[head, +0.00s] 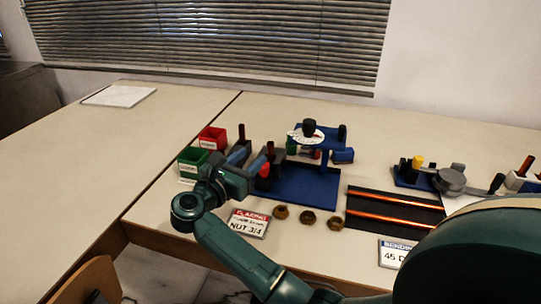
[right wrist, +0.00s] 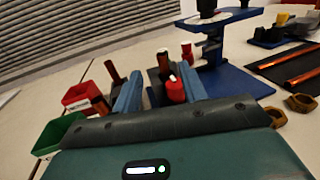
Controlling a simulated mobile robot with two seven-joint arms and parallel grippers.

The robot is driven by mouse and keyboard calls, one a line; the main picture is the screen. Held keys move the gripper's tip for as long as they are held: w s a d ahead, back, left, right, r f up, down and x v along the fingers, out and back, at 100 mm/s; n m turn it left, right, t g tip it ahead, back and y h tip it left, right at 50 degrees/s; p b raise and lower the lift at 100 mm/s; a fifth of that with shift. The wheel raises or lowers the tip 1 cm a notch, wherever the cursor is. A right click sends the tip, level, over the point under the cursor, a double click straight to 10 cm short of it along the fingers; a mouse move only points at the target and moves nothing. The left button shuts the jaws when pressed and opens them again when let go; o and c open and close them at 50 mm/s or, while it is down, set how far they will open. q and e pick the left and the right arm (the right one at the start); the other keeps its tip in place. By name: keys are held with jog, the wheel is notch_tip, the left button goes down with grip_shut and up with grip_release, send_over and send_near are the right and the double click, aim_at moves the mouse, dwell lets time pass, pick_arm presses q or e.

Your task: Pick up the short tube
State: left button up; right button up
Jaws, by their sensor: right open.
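Two upright copper-brown tubes stand in dark blocks, one at the left (head: 242,132) and one nearer the blue stand (head: 270,148). In the right wrist view they show as a left tube (right wrist: 113,71) and a middle tube (right wrist: 163,61). I cannot tell for sure which is the short tube. My right gripper (head: 248,162) is open, in front of these blocks. In the right wrist view its two blue fingers (right wrist: 160,88) are apart, with the middle tube and a red-topped part seen beyond and between them. Nothing is held. My left gripper is not in view.
A red bin (head: 212,138) and a green bin (head: 192,157) stand at the left. A blue stand (head: 305,188), several brass nuts (head: 307,217) and a black mat (head: 362,220) with two long copper tubes (head: 392,213) lie to the right. The left table is mostly clear.

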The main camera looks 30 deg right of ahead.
aim_at(268, 145)
jog(key=x, duration=0.5)
jog(key=f+x, duration=0.1)
jog(key=x, duration=0.1)
jog(key=shift+w+d+p, duration=0.2)
jog(key=shift+d+p, duration=0.1)
grip_shut()
